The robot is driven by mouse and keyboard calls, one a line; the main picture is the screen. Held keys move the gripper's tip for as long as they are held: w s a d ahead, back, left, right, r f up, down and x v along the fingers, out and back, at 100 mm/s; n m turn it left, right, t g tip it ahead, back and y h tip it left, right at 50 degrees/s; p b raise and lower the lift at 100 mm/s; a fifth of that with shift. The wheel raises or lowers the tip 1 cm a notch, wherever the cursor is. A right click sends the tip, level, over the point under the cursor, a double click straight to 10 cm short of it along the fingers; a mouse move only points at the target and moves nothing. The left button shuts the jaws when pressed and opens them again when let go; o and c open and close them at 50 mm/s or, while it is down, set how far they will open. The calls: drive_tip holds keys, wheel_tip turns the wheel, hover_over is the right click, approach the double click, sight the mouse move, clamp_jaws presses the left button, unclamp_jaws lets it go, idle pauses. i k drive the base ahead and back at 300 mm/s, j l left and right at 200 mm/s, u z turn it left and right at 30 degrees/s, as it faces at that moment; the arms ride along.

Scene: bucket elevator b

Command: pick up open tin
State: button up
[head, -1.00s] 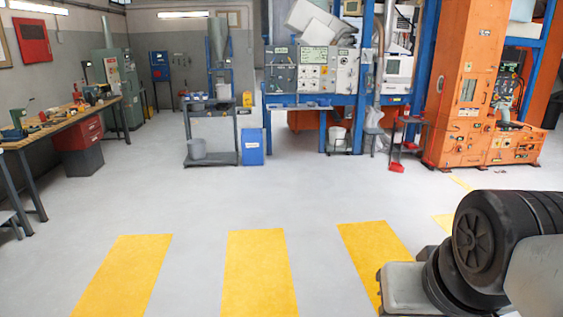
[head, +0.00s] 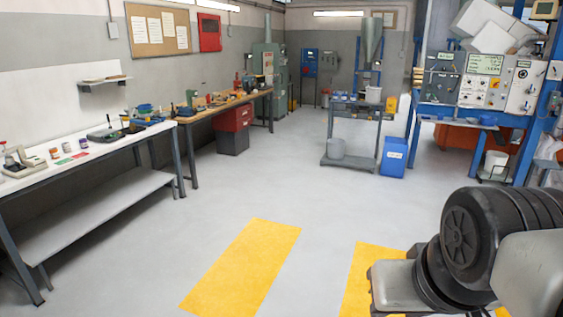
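I cannot make out an open tin for sure. In the head view, several small jars or cans stand on the white table (head: 50,174) at the left, among them one with an orange-brown top (head: 54,153) and a purple one (head: 83,143). They are too small to tell whether any is an open tin. A black and grey part of my arm fills the lower right corner. My gripper's fingers are not in view, and the arm is far from the tables.
A scale-like device (head: 18,161) and a dark pan (head: 104,134) are on the white table. A wooden workbench (head: 225,101) adjoins it. A blue bin (head: 393,157) stands beside a trolley (head: 348,167). The grey floor with yellow stripes (head: 243,262) is clear.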

sight(54, 154)
drive_tip(key=i+j+u, duration=0.45)
drive_tip(key=i+u, duration=0.65)
drive_tip(key=i, duration=3.2)
drive_tip(key=i+l+u, duration=0.1)
drive_tip(key=i+u, duration=0.35)
drive_tip(key=i, duration=0.15)
drive_tip(key=i+l+u, duration=0.9)
drive_tip(key=i, duration=0.15)
drive_tip(key=i+l+u, duration=0.45)
drive_tip(key=l, duration=0.25)
